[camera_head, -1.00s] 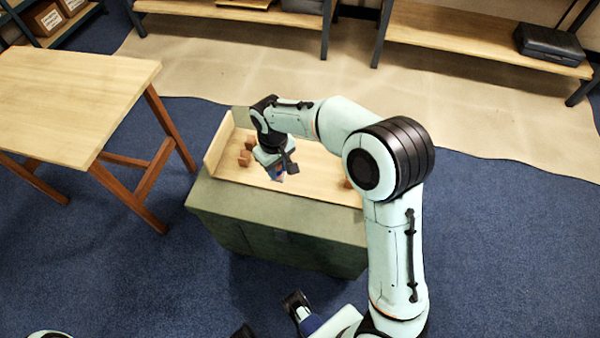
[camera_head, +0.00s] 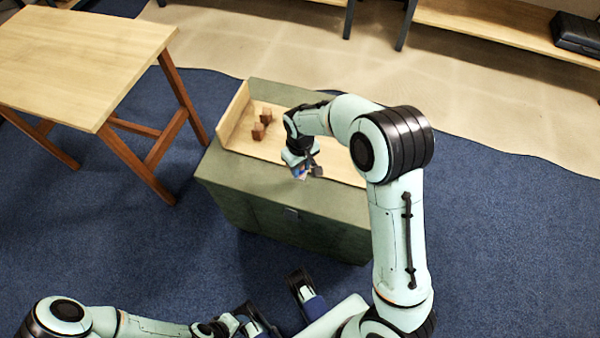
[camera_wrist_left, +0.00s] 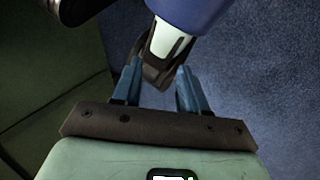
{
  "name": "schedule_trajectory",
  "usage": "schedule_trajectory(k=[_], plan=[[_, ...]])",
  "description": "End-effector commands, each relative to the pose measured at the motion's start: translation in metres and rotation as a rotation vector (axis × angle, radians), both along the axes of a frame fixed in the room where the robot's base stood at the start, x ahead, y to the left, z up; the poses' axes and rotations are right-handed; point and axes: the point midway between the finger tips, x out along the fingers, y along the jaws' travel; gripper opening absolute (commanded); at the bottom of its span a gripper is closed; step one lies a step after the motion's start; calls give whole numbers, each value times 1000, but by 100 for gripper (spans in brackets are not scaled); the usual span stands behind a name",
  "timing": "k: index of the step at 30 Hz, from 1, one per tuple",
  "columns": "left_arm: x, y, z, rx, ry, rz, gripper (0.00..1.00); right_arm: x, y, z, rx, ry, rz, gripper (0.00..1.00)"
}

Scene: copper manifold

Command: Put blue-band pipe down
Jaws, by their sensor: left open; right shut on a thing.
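My right gripper (camera_head: 304,172) is shut on the blue-band pipe (camera_head: 300,174). Only a small bit of the pipe with blue on it shows below the jaws; the rest is hidden by the gripper. The gripper is over the front edge of the light wooden tray (camera_head: 238,118) on the green cabinet (camera_head: 245,178). I cannot tell whether the pipe touches anything. My left gripper (camera_wrist_left: 159,88) is open and empty. In the head view it is low, at the bottom edge, in front of the cabinet.
Small brown blocks (camera_head: 258,131) sit at the tray's left end. A wooden table (camera_head: 85,50) stands to the left. A shelf with a black case (camera_head: 578,33) is at the back right. My right arm hides much of the tray's right side. Blue carpet is open around the cabinet.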

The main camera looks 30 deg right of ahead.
Motion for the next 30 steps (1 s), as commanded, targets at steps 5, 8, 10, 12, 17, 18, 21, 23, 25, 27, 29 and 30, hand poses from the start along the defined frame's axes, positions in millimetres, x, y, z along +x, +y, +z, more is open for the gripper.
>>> schedule_trajectory(k=[5, 8, 10, 12, 17, 18, 21, 23, 25, 27, 29, 30], plan=[[3, 1, -6, 3, -9, 3, 43, -1, 0, -23, -1, 4, 1, 0], [9, 3, -10, 10, -24, 10, 43, -1, 0, -38, -1, 3, 1, 0], [11, 4, -11, 13, -31, 12, 43, 0, 0, -43, -1, 1, 1, 0], [11, 4, -11, 13, -31, 12, 43, 0, 0, -42, 0, -1, 1, 0], [11, 4, -11, 13, -31, 12, 43, 0, 0, -41, 0, -1, 1, 0], [11, 5, -11, 14, -32, 13, 43, 0, 0, -42, 0, -1, 1, 0], [14, 6, -14, 17, -38, 15, 43, 0, 0, -46, 0, 0, 1, 0], [14, 6, -13, 17, -38, 15, 43, 0, 0, -45, 0, 0, 1, 50], [14, 6, -13, 17, -38, 15, 43, 0, 0, -45, 0, 0, 1, 56], [14, 6, -13, 17, -38, 15, 43, 0, 0, -44, 0, 0, 1, 56], [14, 6, -13, 17, -38, 15, 43, 0, 0, -44, 0, 0, 1, 56], [13, 6, -13, 16, -37, 15, 43, 0, 0, -44, 0, 0, 1, 56]])
